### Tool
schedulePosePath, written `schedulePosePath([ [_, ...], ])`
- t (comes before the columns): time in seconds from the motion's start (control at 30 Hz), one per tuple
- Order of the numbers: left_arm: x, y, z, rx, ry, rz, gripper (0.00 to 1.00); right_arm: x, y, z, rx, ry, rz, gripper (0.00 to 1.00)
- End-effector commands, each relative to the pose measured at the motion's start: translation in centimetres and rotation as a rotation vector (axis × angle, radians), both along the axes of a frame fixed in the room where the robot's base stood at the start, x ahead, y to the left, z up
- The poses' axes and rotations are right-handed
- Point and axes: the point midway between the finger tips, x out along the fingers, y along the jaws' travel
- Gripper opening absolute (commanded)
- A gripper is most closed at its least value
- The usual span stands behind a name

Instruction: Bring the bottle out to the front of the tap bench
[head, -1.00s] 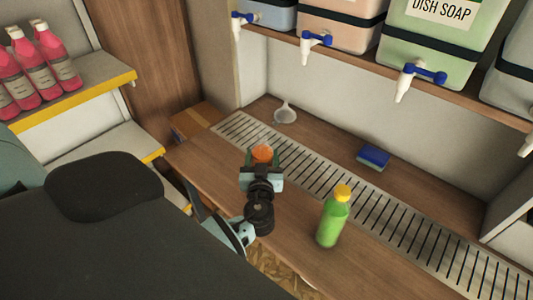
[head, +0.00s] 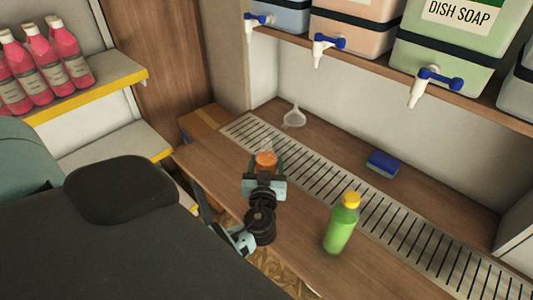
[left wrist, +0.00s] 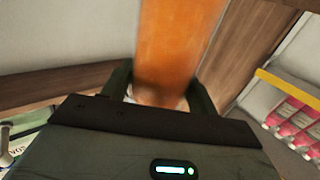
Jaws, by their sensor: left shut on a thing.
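My left gripper (head: 265,172) is shut on an orange bottle (head: 266,159), with its fingers on either side. In the left wrist view the bottle's orange body (left wrist: 175,45) fills the space between the fingers (left wrist: 160,92). In the head view only its orange part and a pale, see-through bit above show past the gripper; its lower part is hidden. It is over the wooden tap bench (head: 215,165), near the slatted drain grate; I cannot tell whether it touches. A green bottle with a yellow cap (head: 341,228) stands upright on the bench to the right. My right gripper is not in view.
The drain grate (head: 405,230) runs along the bench. Behind it are a clear funnel (head: 294,118) and a blue sponge (head: 382,163). Drums with taps (head: 433,87) overhang the back. Pink bottles (head: 42,70) stand on a left shelf. Bench between gripper and green bottle is clear.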

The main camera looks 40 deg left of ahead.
Motion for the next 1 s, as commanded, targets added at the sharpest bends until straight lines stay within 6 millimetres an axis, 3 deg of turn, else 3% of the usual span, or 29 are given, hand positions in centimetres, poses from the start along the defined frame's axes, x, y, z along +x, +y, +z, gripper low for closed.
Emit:
schedulePosePath([
  [0.07,0.1,0.0,0.2,0.002,-0.004,0.000,0.15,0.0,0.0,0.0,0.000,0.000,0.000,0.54],
  [0.1,0.1,0.0,0.2,0.002,-0.004,0.000,0.60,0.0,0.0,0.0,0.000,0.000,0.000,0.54],
  [0.3,0.0,0.0,0.1,0.001,-0.002,0.000,0.84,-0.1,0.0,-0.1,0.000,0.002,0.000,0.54],
  [0.67,-0.6,-0.4,-0.3,-0.002,0.004,-0.001,0.84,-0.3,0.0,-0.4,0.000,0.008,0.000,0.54],
  [1.0,-4.6,-3.3,-0.4,-0.004,0.003,0.000,0.84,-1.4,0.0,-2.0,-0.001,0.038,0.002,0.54],
])
